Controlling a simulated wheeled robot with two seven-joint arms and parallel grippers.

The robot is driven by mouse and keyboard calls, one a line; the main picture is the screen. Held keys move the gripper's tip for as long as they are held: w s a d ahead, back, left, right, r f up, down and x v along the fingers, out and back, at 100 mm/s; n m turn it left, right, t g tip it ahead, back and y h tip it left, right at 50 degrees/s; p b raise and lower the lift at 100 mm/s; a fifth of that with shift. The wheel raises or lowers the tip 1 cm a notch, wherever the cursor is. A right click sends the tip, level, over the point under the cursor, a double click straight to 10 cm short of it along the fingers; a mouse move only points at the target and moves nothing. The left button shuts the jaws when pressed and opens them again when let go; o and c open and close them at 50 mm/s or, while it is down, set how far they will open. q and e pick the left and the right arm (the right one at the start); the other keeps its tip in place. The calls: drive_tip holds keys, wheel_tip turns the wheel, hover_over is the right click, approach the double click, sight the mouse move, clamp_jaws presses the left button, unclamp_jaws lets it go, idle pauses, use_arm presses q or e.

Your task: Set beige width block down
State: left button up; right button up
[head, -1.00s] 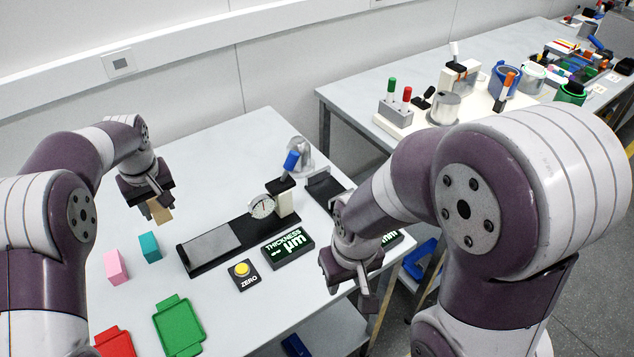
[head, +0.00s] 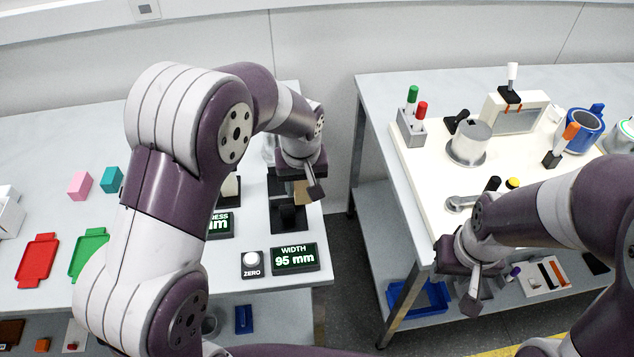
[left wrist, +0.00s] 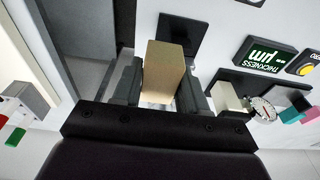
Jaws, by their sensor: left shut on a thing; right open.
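The beige width block (head: 300,194) is held in my left gripper (head: 305,188), over the black width gauge (head: 287,218). In the left wrist view the block (left wrist: 168,72) sits between the two dark fingers, with a black part of the gauge (left wrist: 180,35) beside its far end. I cannot tell whether the block touches the gauge. The width display (head: 295,258) reads 95 mm. My right gripper (head: 470,288) is open and empty, beyond the right table's front edge.
A ZERO button (head: 252,262) is left of the width display. Pink (head: 80,185) and teal (head: 112,180) blocks and red (head: 38,258) and green (head: 88,252) trays lie at the left. A gap separates the tables. The right table holds several tools.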

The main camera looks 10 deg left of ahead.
use_arm(q)
drive_tip(key=p, duration=0.2)
approach(284, 187)
drive_tip(key=shift+w+d+f, duration=0.1)
drive_tip(key=shift+w+f, duration=0.1)
drive_tip(key=shift+f, duration=0.25)
drive_tip(key=shift+w+d+f, duration=0.1)
drive_tip(key=shift+w+f, duration=0.1)
drive_tip(key=shift+f, duration=0.25)
drive_tip(key=shift+w+f, duration=0.2)
drive_tip(key=shift+f, duration=0.15)
drive_tip(key=f, duration=0.1)
drive_tip(key=f+p, duration=0.1)
drive_tip(key=f, duration=0.1)
drive_tip(key=shift+s+a+f, duration=0.1)
drive_tip(key=shift+a+f, duration=0.15)
drive_tip(key=shift+f, duration=0.1)
use_arm(e)
drive_tip(key=r, duration=0.2)
drive_tip(key=a+r, duration=0.1)
drive_tip(key=shift+a+r, duration=0.1)
drive_tip(key=shift+r, duration=0.3)
use_arm(q)
drive_tip(key=shift+d, duration=0.1)
use_arm(e)
drive_tip(key=shift+f, duration=0.1)
